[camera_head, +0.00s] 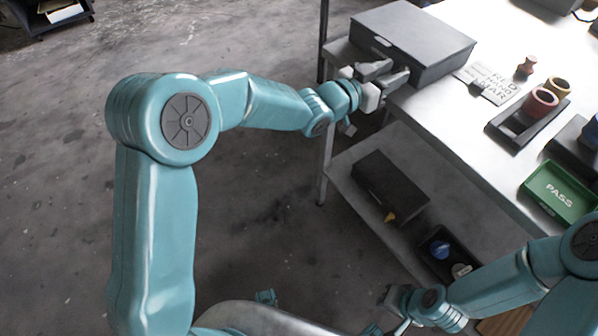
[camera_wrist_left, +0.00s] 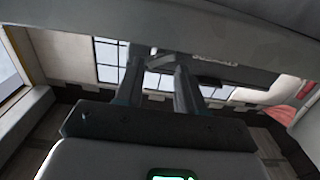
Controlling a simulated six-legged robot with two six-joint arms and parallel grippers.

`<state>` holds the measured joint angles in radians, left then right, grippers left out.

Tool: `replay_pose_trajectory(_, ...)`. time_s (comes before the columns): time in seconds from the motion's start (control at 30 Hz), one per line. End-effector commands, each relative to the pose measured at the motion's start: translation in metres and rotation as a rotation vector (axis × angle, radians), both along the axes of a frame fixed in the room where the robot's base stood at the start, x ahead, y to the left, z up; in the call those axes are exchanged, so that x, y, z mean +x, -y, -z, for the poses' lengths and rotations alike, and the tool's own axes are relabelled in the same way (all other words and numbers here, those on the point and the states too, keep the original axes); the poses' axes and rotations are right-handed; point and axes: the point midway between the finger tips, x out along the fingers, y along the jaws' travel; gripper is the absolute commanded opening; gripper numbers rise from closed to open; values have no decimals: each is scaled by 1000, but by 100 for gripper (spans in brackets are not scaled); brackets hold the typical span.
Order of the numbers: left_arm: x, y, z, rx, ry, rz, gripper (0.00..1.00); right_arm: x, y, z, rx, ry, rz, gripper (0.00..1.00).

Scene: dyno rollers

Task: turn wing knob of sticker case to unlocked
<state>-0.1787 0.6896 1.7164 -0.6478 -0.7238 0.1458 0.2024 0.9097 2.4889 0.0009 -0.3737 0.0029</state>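The sticker case is a grey box (camera_head: 415,42) at the back left end of the bench. A small pale label shows on its front. In the left wrist view its grey underside and front (camera_wrist_left: 235,35) fill the top, with lettering too blurred to read. My left gripper (camera_head: 384,74) is at the case's front face, its two fingers apart. In the left wrist view the fingers (camera_wrist_left: 160,70) reach up to a small grey piece at the case, possibly the wing knob. Contact and the knob's position cannot be told. My right gripper (camera_head: 395,298) is low, beside the lower shelf, small and unclear.
On the bench (camera_head: 455,125) are a printed card (camera_head: 490,84), wooden stamps (camera_head: 525,66), a dark tray (camera_head: 520,125) and a green PASS pad (camera_head: 558,190). The lower shelf (camera_head: 360,150) holds a black box (camera_head: 390,185). Open floor lies left.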

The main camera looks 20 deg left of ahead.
Motion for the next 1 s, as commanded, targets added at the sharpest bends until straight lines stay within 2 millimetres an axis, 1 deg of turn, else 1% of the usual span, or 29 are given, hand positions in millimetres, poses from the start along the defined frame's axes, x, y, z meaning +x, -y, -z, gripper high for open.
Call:
replay_pose_trajectory(0.03,-10,-9,4,0,-2,-3,35,-1,0,6,1,-3,0,0)
replay_pose_trajectory(0.63,-117,-87,3,5,3,-4,35,-1,0,5,1,-3,0,0)
replay_pose_trajectory(0.67,-121,-90,2,5,-5,-6,35,-1,0,1,1,-3,0,0)
replay_pose_trajectory(0.7,-118,-88,2,6,-64,-20,35,-1,0,-19,1,-3,0,0)
replay_pose_trajectory(0.83,-119,-93,24,9,-218,-69,35,-1,0,-48,1,-2,0,0)
replay_pose_trajectory(1.0,-131,-100,54,15,-420,-128,35,-1,0,-83,1,-2,0,0)
